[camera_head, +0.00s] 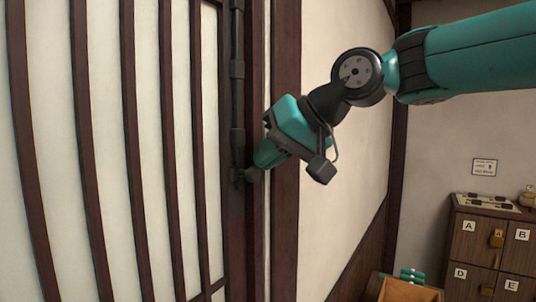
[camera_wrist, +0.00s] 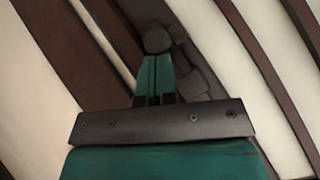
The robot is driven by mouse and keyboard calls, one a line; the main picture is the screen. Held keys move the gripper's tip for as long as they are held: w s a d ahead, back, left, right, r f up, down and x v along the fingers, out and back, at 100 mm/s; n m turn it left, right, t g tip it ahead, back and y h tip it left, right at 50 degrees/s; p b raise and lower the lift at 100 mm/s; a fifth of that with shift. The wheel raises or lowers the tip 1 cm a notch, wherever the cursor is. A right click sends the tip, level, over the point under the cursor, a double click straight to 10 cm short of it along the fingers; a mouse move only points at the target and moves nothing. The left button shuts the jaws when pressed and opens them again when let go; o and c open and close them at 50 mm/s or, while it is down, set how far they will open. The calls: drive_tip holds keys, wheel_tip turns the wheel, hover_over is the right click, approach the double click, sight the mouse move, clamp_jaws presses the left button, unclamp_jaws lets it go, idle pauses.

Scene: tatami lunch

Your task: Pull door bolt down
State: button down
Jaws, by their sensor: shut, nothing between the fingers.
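The door bolt (camera_head: 237,105) is a dark vertical rod in brackets along the right edge of the slatted door (camera_head: 145,150) in the head view. Its dark knob (camera_head: 252,175) sticks out at the lower end. My gripper (camera_head: 262,163) is shut, with its fingertips at the knob. In the wrist view, the closed fingers (camera_wrist: 157,66) point at the knob (camera_wrist: 157,40), and nothing shows between them. The fingertips look very close to the knob; I cannot tell whether they touch it. The bolt brackets (camera_wrist: 193,84) lie to the right of the fingers there.
A dark wooden post (camera_head: 286,120) and a pale wall (camera_head: 340,210) stand right of the door. A lettered drawer cabinet (camera_head: 472,240) and an open wooden box (camera_head: 405,291) are at the lower right, clear of my gripper.

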wheel_tip(320, 180, down, 3)
drive_tip(key=b, duration=0.2)
drive_tip(key=shift+f+b, duration=0.1)
drive_tip(key=shift+b, duration=0.2)
drive_tip(key=w+r+p+v, duration=0.1)
drive_tip(key=w+p+v, duration=0.1)
drive_tip(key=v, duration=1.1)
drive_tip(key=shift+a+r+p, duration=0.15)
drive_tip(key=shift+r+p, duration=0.15)
drive_tip(key=shift+r, duration=0.1)
drive_tip(key=shift+w, duration=0.1)
